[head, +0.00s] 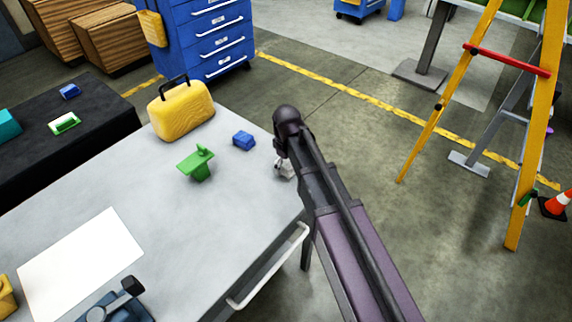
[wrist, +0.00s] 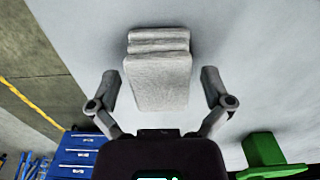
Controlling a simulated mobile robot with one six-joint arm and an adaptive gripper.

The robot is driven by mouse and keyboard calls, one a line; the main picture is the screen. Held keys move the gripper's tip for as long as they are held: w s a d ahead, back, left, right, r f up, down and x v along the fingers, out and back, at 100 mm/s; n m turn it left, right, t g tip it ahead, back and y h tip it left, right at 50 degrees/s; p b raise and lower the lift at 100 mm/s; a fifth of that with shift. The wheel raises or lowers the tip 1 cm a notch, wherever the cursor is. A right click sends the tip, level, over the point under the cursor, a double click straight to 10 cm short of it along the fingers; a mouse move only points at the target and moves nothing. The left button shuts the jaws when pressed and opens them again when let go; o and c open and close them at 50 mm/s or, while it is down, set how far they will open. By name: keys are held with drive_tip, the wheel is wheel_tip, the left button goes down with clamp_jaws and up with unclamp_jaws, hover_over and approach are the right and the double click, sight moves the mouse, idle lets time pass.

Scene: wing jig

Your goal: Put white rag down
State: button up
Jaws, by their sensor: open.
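The white rag (wrist: 160,75) is a folded, layered pale cloth, lying on the light grey table (wrist: 260,50) in the wrist view. My gripper (wrist: 161,88) is open, with one finger on each side of the rag and a visible gap on both sides. In the head view my gripper (head: 284,165) is at the table's right edge, mostly hidden by my arm. I cannot make out the rag clearly there.
On the table (head: 185,240) are a green part (head: 197,165), a blue block (head: 243,140), a yellow case (head: 182,110) and a white sheet (head: 80,262). A blue drawer cabinet (head: 212,40) stands behind. A yellow ladder (head: 450,85) stands right.

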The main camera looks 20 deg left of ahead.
sight(287, 163)
drive_tip(key=shift+r, duration=0.1)
wheel_tip(287, 163, up, 12)
drive_tip(key=p, duration=1.2)
drive_tip(key=shift+r, duration=0.1)
idle(0.9)
drive_tip(key=s+d+m, duration=0.2)
drive_tip(key=d+m, duration=0.4)
drive_tip(key=d, duration=1.2)
drive_tip(key=s+d+m, duration=0.3)
drive_tip(key=d+m, duration=0.4)
drive_tip(key=d, duration=1.1)
drive_tip(key=shift+s+d, duration=0.25)
drive_tip(key=shift+s, duration=0.1)
drive_tip(key=shift+a, duration=0.1)
